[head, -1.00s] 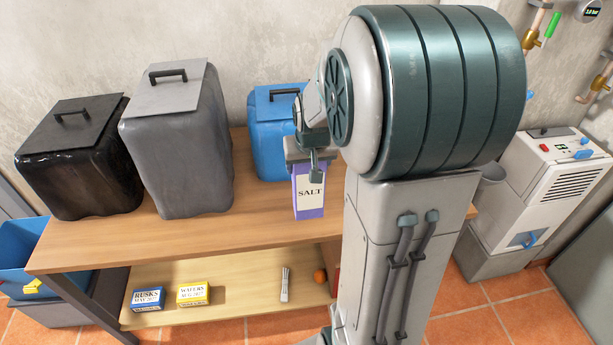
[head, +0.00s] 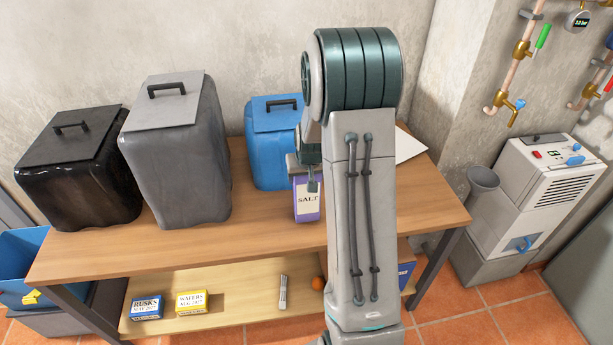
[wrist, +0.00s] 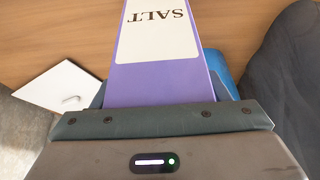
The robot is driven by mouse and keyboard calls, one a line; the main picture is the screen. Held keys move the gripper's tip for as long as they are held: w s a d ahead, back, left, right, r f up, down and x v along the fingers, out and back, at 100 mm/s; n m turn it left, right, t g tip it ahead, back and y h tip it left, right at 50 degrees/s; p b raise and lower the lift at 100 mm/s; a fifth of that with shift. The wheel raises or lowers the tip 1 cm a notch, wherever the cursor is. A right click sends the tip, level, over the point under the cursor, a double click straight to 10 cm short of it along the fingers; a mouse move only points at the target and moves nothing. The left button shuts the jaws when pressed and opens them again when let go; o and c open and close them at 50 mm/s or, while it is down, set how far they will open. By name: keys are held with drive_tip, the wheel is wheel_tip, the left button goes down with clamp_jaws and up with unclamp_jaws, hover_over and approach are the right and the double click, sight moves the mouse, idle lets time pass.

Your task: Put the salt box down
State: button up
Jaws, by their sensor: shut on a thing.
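The salt box (head: 306,207) is purple with a white label reading SALT, and it is upright over the wooden table (head: 255,228), in front of the blue canister. My gripper (head: 312,184) is shut on its upper part from above. In the wrist view the salt box (wrist: 165,75) runs out from my gripper (wrist: 160,112) over bare wood. The box's base looks at or very near the tabletop; I cannot tell whether it touches.
The blue canister (head: 268,150) stands close behind, with a grey canister (head: 178,165) and a black one (head: 80,180) to the left. Bare wood lies left of the box. Boxes and small items lie on the lower shelf (head: 235,305).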

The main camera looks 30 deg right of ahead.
drive_tip(key=shift+f, duration=0.5)
drive_tip(key=o, duration=1.8)
drive_tip(key=shift+r, duration=0.25)
drive_tip(key=b+v, duration=0.1)
drive_tip(key=v, duration=1.1)
drive_tip(key=s+a+r+n, duration=0.1)
drive_tip(key=s+a, duration=0.4)
drive_tip(key=s, duration=0.2)
drive_tip(key=s+a+r+n, duration=0.1)
drive_tip(key=s+a, duration=0.3)
drive_tip(key=s, duration=0.4)
drive_tip(key=s+a+r+n+g+y, duration=0.1)
drive_tip(key=s+a+r, duration=0.1)
drive_tip(key=s+a, duration=0.3)
drive_tip(key=shift+s+a+r, duration=0.15)
drive_tip(key=shift+s+r, duration=0.05)
drive_tip(key=shift+s, duration=0.4)
drive_tip(key=shift+s+a+r, duration=0.2)
drive_tip(key=shift+s, duration=0.4)
